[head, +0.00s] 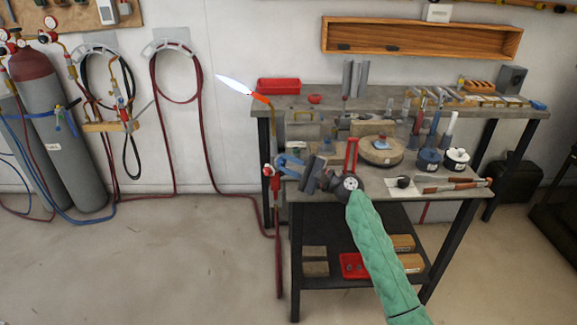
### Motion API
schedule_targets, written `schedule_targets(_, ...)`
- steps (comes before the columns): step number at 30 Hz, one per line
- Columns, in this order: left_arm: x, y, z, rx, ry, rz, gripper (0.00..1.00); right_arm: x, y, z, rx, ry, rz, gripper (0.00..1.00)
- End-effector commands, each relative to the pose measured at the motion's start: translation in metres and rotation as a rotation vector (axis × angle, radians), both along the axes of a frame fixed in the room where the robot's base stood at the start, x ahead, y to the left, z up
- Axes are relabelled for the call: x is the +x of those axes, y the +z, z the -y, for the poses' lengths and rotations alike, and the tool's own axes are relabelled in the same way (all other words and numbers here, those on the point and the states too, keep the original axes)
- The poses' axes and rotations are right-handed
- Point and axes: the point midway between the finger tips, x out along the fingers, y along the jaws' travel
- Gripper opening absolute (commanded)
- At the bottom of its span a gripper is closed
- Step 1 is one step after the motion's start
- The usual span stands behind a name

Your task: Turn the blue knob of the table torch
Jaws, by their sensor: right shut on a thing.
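The table torch stands at the left front corner of the workbench. Its orange nozzle (260,98) sits on a bent brass tube, and a pale blue-white flame (235,88) points up and left from it. The torch's red lower body (276,186) hangs at the bench edge. My right gripper (280,167) reaches left from the end of my green-sleeved arm. Its fingertips are at the torch's valve, shut on the blue knob, which they mostly hide. My left gripper is not in view.
A longer bench with a red tray (278,86) stands behind. Gas cylinders (62,130) and hoses are at left. The floor at left front is clear.

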Motion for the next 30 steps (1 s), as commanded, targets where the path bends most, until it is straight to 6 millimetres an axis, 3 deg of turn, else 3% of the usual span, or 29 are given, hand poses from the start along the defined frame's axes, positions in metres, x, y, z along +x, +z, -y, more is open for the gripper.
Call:
schedule_targets(4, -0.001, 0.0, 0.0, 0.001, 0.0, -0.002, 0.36, 0.0, 0.0, 0.0, 0.0, 0.0, -0.001, 0.01)
schedule_targets(5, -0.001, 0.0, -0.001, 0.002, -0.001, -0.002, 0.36, 0.0, 0.0, 0.0, 0.0, 0.0, -0.001, 0.26)
schedule_targets(8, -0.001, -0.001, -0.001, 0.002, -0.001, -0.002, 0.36, 0.0, 0.0, 0.0, 0.0, 0.0, -0.001, 0.45)
schedule_targets(19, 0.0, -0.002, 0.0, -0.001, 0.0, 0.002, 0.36, -0.002, -0.002, 0.005, 0.0, -0.001, -0.001, 0.45)
schedule_targets(30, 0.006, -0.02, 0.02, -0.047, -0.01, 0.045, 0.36, -0.024, -0.013, 0.051, -0.001, 0.0, -0.001, 0.45)
